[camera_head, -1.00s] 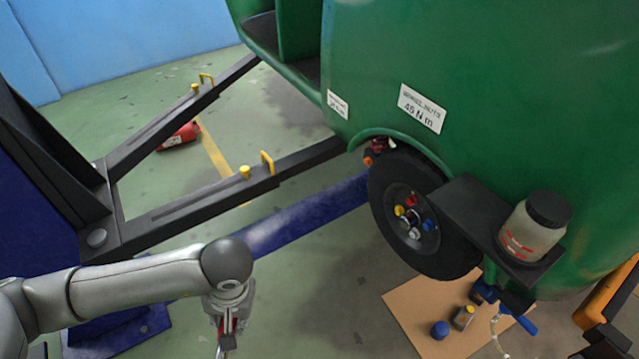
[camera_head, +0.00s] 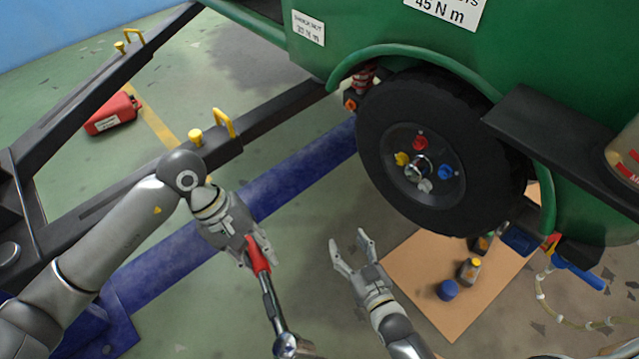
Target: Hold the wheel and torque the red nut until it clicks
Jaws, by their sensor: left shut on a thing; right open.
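The wheel (camera_head: 375,155) has a black tyre and sits under the green body, right of centre. Its hub carries a red nut (camera_head: 420,142) at the top, a yellow nut (camera_head: 402,159) at left, a blue nut (camera_head: 446,171) at right and a pale nut (camera_head: 425,186) at the bottom. My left gripper (camera_head: 257,254) is shut on the red handle of a torque wrench (camera_head: 270,298), whose head hangs down toward the lower edge. My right gripper (camera_head: 352,252) is open and empty, below and left of the wheel, apart from it.
A black lift arm (camera_head: 270,115) and a blue beam (camera_head: 290,185) run left of the wheel. A black shelf (camera_head: 550,130) juts out at right. A cardboard sheet (camera_head: 430,290) with small bottles and a blue cap (camera_head: 447,290) lies below.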

